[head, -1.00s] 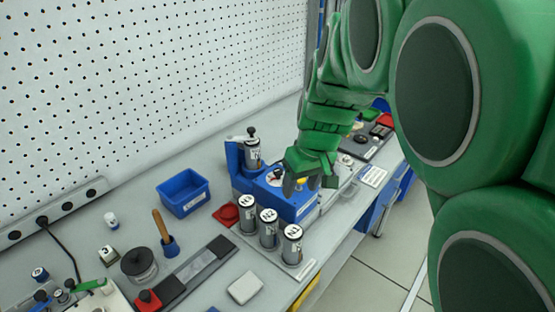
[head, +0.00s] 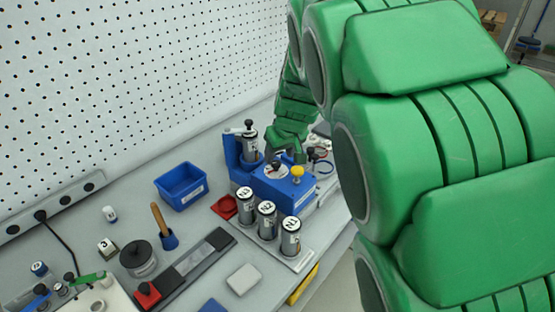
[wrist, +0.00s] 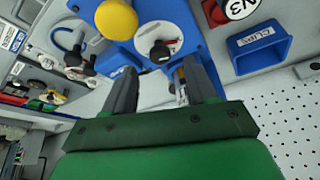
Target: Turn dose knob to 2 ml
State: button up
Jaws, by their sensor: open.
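The blue dosing unit (head: 290,195) stands on the bench, with a yellow button (head: 297,171) on top. A round white dial with a dark knob (head: 276,164) sits behind the button, partly hidden by my gripper (head: 286,152). In the wrist view the knob (wrist: 160,50) shows on its white dial, dark with a little red, just beyond my open fingertips (wrist: 160,70) and roughly centred between them. The fingers appear apart from it, and nothing is held. The yellow button (wrist: 116,19) is to the left of the dial. The scale marks are too small to read.
A blue bin (head: 181,186) and red tray (head: 226,206) lie left. My arm hides the bench's right end.

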aim_at(276, 163)
jog(key=shift+x, duration=1.95)
jog(key=shift+c, duration=0.5)
jog(key=c, duration=1)
